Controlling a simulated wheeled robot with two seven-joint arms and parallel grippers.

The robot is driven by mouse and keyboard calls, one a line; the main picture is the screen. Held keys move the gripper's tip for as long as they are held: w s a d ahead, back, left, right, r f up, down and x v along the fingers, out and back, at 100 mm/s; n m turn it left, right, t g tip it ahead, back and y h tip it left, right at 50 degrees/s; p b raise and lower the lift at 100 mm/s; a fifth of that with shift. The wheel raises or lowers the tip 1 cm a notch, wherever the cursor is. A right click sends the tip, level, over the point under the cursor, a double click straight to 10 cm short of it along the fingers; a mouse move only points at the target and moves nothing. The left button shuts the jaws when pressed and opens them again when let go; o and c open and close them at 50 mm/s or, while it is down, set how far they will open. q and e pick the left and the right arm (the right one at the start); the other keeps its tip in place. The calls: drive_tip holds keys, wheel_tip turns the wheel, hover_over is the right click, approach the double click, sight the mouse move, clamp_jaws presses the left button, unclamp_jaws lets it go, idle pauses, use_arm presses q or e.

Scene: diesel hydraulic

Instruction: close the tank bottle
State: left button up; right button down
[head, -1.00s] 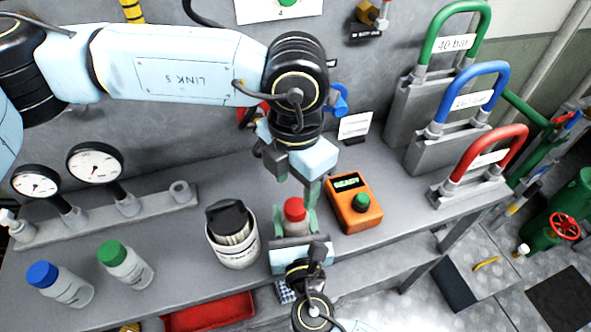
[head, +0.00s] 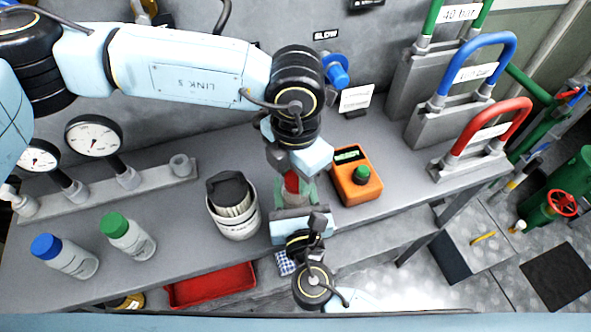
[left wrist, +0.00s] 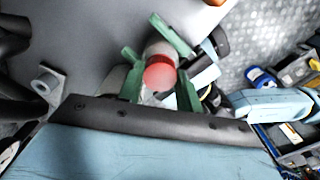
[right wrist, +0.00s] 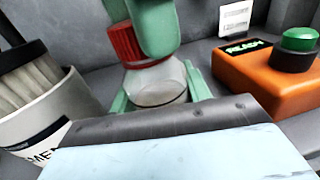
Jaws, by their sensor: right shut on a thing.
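The tank bottle (right wrist: 160,85) is clear with a red cap (right wrist: 135,48) on its mouth; I cannot tell how tightly the cap sits. My right gripper (head: 293,212) is shut on the bottle's body near the bench's front edge. My left gripper (head: 292,187) points down from above, its green fingers on either side of the red cap. In the left wrist view the cap (left wrist: 160,77) sits between these fingers with a gap showing, so the left gripper looks open. The fingers partly hide the cap in the head view.
An orange tester (head: 356,180) with a green button stands close right of the bottle. A white container (head: 236,222) with a dark brush stands close left. Blue-capped (head: 68,257) and green-capped (head: 128,237) bottles and gauges (head: 94,137) are farther left. A red tray (head: 210,286) lies below.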

use_arm(q)
drive_tip(key=shift+c, duration=1.4)
drive_tip(key=m, duration=0.8)
drive_tip(key=o, duration=1.2)
drive_tip(key=shift+c, duration=0.2)
wheel_tip(320, 180, up, 12)
